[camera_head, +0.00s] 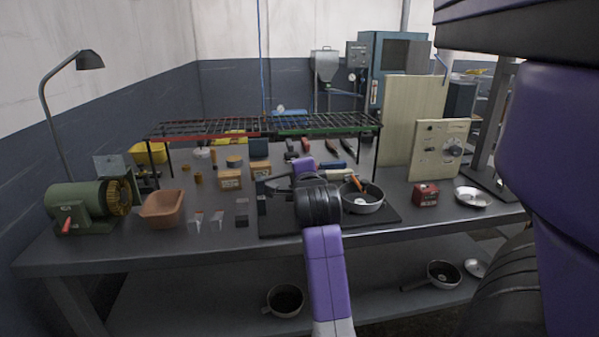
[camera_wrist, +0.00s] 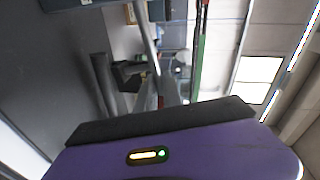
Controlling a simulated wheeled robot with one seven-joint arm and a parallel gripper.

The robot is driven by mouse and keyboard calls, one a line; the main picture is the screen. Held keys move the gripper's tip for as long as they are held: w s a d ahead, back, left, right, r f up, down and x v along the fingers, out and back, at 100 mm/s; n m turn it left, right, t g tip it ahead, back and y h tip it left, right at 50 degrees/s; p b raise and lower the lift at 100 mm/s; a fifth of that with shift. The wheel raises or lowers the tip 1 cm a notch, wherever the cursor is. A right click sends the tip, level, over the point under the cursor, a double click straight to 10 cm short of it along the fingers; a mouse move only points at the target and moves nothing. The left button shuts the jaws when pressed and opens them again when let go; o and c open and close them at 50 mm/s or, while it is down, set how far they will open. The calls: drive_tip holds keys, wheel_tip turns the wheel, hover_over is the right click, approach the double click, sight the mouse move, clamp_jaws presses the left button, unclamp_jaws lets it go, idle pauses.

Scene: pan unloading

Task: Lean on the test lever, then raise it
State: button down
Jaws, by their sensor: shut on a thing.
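No part in view is marked as the test lever. A red handle (camera_head: 68,224) sticks out low on the front of the green motor-like machine (camera_head: 92,203) at the table's left. An upright panel (camera_head: 440,148) with knobs and a dial stands at the right. My gripper (camera_head: 275,186) is over the middle of the table, left of the pan (camera_head: 363,202) and well apart from both the machine and the panel. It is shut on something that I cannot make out. My own wrist hides much of it. In the wrist view a pale bar (camera_wrist: 146,38) runs beyond my purple housing.
A black wire rack (camera_head: 265,125) spans the back of the table. An orange-brown bin (camera_head: 162,207), small clear blocks, brown boxes (camera_head: 230,180), a red box (camera_head: 425,195) and a metal dish (camera_head: 472,197) stand around. Pans lie on the lower shelf. The front edge is mostly clear.

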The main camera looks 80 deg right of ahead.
drive_tip(key=shift+f+m, duration=0.3)
drive_tip(key=shift+f, duration=0.05)
drive_tip(key=shift+s, duration=0.1)
drive_tip(key=c, duration=1.5)
unclamp_jaws()
drive_tip(key=shift+a, duration=0.1)
drive_tip(key=v, duration=0.7)
drive_tip(key=shift+a+b, duration=0.25)
drive_tip(key=shift+b, duration=0.05)
drive_tip(key=shift+s+r, duration=0.1)
